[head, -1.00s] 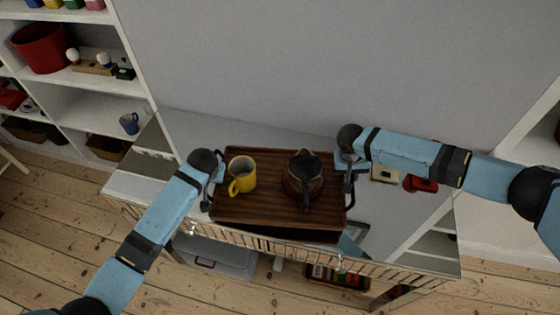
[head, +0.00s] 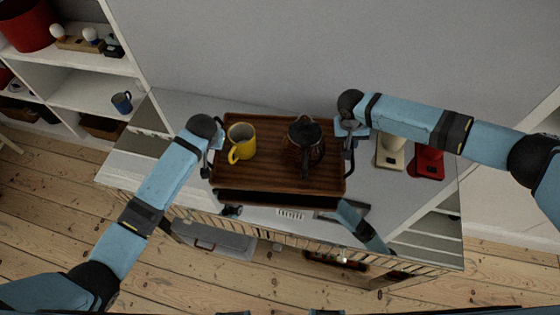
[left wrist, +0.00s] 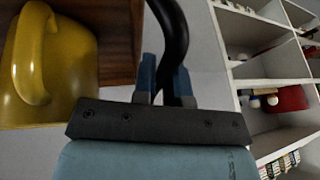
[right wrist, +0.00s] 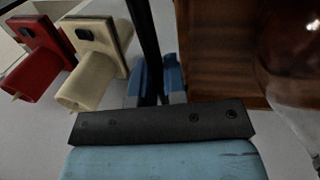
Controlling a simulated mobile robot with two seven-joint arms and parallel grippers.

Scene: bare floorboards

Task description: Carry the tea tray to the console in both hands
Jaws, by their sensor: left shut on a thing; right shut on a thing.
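The brown wooden tea tray (head: 270,175) is over the white console (head: 400,225), and I cannot tell whether it touches the top. A yellow mug (head: 241,142) stands upright on its left part, and a dark glass-bodied teapot (head: 304,145) stands right of the middle. My left gripper (head: 214,143) is shut on the tray's black left handle, which also shows between the fingers in the left wrist view (left wrist: 172,60). My right gripper (head: 349,140) is shut on the black right handle, seen in the right wrist view (right wrist: 150,50). The head view partly hides both fingertips.
A cream object (head: 390,152) and a red object (head: 428,160) stand on the console right of the tray, close to my right gripper. A wall is behind. White shelves with a blue mug (head: 122,102) stand at the left. The console's left end is bare.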

